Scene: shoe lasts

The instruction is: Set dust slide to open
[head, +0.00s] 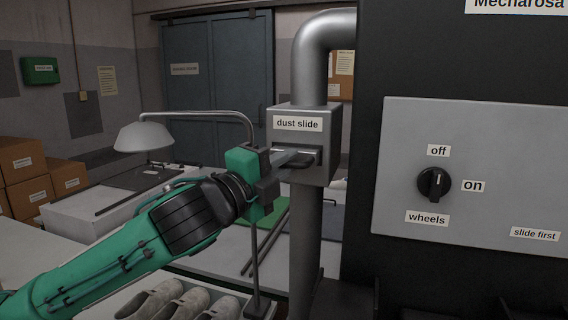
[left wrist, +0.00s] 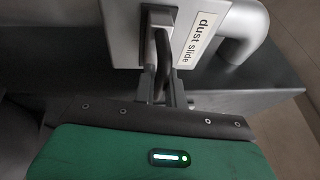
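The dust slide is a grey metal box (head: 304,137) on a vertical pipe, with a white "dust slide" label and a dark slot in its front. Its dark handle (head: 303,160) sticks out of the slot; it also shows in the left wrist view (left wrist: 163,62). My left gripper (head: 287,159) is at the slot, its fingers on either side of the handle. I cannot tell whether the fingers press on it. The slide plate inside the box is hidden. My right gripper is not in view.
A dark machine stands right, its grey panel (head: 474,240) carrying a black knob (head: 434,184) between "off", "on" and "wheels" labels. A "slide first" label (head: 535,234) is lower right. A lamp (head: 144,137) stands behind my left arm. Shoe lasts (head: 188,304) lie below.

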